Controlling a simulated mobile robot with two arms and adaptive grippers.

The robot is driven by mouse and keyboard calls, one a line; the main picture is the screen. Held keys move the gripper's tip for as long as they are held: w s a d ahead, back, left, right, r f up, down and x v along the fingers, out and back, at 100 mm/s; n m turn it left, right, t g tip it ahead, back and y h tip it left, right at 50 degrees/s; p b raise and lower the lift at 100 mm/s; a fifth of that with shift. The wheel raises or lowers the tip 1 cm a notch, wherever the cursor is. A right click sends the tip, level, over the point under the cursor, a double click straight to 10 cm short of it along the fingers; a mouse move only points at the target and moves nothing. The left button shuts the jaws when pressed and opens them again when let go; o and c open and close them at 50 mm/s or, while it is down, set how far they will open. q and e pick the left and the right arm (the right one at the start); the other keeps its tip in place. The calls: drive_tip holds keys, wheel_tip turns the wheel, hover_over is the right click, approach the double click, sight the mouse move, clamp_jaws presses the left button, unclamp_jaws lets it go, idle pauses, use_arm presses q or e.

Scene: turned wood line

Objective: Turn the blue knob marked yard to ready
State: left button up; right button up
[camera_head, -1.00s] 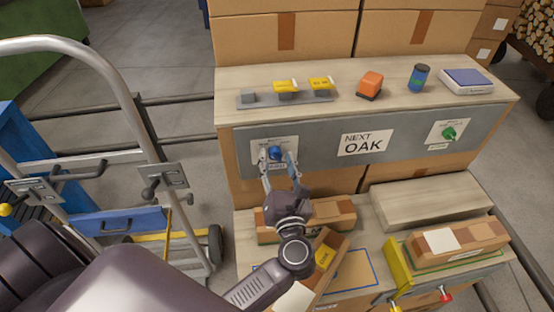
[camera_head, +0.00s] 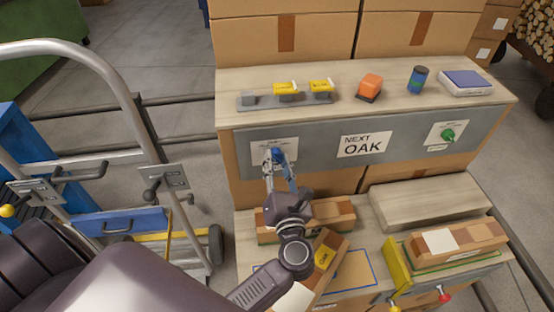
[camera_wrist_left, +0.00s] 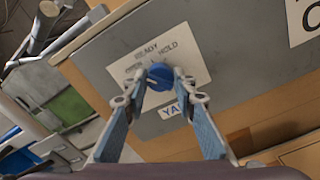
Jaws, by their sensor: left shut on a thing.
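The blue knob (camera_head: 277,155) sits on a white plate (camera_head: 259,151) on the grey front panel, at its left end. In the left wrist view the knob (camera_wrist_left: 158,77) lies between my fingertips, and the plate (camera_wrist_left: 190,52) shows the words READY and HOLD. A partly covered label (camera_wrist_left: 170,111) beginning YA is below the knob. My left gripper (camera_head: 277,164) is shut on the knob, one finger on each side. The knob's pointer is too small to read surely. My right gripper is not seen.
A green knob (camera_head: 448,134) is on the panel's right end, past the NEXT OAK sign (camera_head: 366,144). Boxes, blocks and a yellow bracket (camera_head: 397,268) crowd the lower shelf. A metal hand truck (camera_head: 130,105) stands at left.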

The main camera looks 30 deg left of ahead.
use_arm(q)
drive_tip(key=m+p, duration=0.3)
drive_tip(key=m, duration=0.1)
drive_tip(key=shift+r, duration=0.15)
drive_tip(key=shift+f+m+p, duration=0.2)
drive_tip(key=shift+m+p, duration=1.05)
drive_tip(key=shift+m, duration=0.45)
drive_tip(key=o, duration=1.1)
drive_tip(key=shift+d, duration=0.1)
drive_tip(key=shift+o, duration=0.3)
